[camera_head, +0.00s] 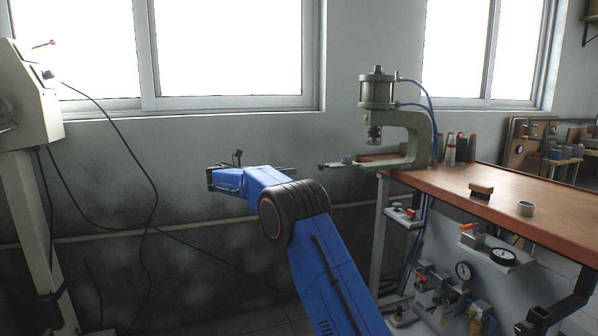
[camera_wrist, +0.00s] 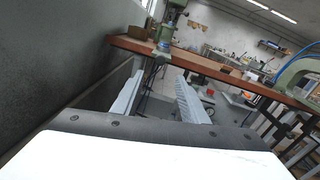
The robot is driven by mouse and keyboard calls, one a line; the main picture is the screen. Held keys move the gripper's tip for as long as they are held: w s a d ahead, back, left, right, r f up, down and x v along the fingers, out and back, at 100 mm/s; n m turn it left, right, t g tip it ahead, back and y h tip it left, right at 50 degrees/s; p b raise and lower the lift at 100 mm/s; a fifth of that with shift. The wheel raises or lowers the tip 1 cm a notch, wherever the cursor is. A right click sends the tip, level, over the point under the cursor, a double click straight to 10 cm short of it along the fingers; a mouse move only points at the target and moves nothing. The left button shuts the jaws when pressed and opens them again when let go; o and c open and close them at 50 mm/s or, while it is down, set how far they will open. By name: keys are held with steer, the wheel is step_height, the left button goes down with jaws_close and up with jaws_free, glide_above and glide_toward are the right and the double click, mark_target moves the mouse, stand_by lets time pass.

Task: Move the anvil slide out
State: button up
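The green pneumatic press (camera_head: 418,138) stands at the left end of the wooden bench, with a cylinder on top and a ram pointing down. The anvil slide (camera_head: 345,164) is a narrow bar at the press's base, sticking out left past the bench edge, with a dark end. In the wrist view, the press (camera_wrist: 166,32) is ahead at the top, and the slide is too small to make out clearly. My gripper (camera_wrist: 160,77) is open and empty, its two pale fingers apart and short of the press. In the head view, my blue arm mostly hides it, left of the slide.
A wall stands behind my arm. A pale machine (camera_head: 28,110) with hanging cables is at left.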

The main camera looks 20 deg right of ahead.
steer(key=shift+s+a, duration=0.2)
steer(key=shift+a, duration=1.95)
steer(key=s+d+r+m+y, duration=0.35)
steer(key=s+d, duration=0.55)
steer(key=s, duration=0.3)
steer(key=s+d+f+m+y, duration=0.1)
steer(key=s+d+m+y, duration=0.15)
steer(key=s, duration=0.65)
steer(key=s+d+f+m+y, duration=0.2)
steer(key=s+y, duration=0.1)
steer(key=s, duration=0.6)
steer(key=s+a+f+m+t+y, duration=0.1)
steer(key=s+f, duration=0.5)
steer(key=s, duration=0.6)
steer(key=s+a+f+m+t+y, duration=0.1)
steer(key=s+a+f+m+y, duration=0.3)
steer(key=s, duration=0.8)
steer(key=s+a+f+m+t+y, duration=0.1)
steer(key=s+a+f+m+y, duration=0.2)
steer(key=s+f+m, duration=0.4)
steer(key=s+f+y, duration=0.1)
steer(key=s, duration=0.4)
steer(key=shift+a+f+m, duration=0.15)
steer(key=shift+f+m, duration=0.25)
